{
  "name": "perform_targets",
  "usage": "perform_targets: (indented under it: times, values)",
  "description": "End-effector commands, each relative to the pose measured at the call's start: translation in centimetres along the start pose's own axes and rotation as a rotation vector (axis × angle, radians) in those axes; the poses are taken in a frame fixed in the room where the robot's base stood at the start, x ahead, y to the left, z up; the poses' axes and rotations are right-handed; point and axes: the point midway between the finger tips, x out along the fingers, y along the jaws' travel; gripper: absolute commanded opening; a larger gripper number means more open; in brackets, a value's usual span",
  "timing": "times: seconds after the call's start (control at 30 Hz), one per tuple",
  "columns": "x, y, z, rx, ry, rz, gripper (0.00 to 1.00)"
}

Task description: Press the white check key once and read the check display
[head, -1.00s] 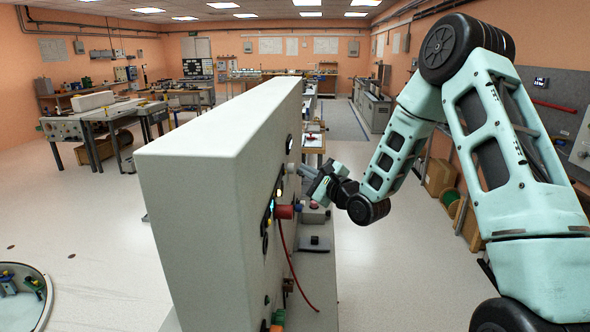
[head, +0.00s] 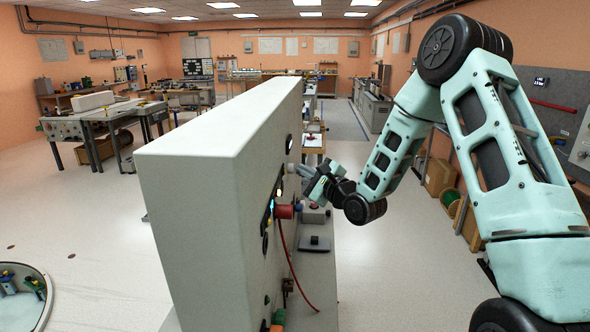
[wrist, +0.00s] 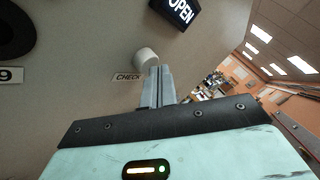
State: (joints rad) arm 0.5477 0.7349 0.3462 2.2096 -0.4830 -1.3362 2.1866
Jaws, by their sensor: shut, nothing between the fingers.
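The white check key (wrist: 146,57) is a short round knob standing out from the grey panel, with a CHECK label (wrist: 127,77) beside it. My gripper (wrist: 158,70) is shut and empty; its fingertips overlap the key's lower right edge in the wrist view. I cannot tell whether they touch it. In the head view my gripper (head: 300,171) is close to the panel face of the tall pale cabinet (head: 195,200). A dark display (wrist: 178,12) with lit white letters reading OPEN is above the key; I cannot tell whether it is the check display.
A red knob (head: 284,211) sticks out of the panel below my gripper, and a red cable (head: 291,262) hangs from there. A dark round part (wrist: 14,32) is at the wrist view's left. Open floor (head: 390,270) lies right of the cabinet.

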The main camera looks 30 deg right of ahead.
Motion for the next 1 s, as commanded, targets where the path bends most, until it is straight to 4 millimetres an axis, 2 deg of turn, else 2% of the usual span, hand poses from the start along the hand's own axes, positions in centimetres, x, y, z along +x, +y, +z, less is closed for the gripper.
perform_targets:
  times: [0.33,0.7,1.0]
  values:
    - [0.1,0.1,0.1,0.0,0.0,0.0,0.0]
    - [-1.1,-0.8,-0.8,0.0,0.001,0.0,0.0]
    - [-1.2,-0.8,-0.8,0.0,0.0,0.0,0.0]
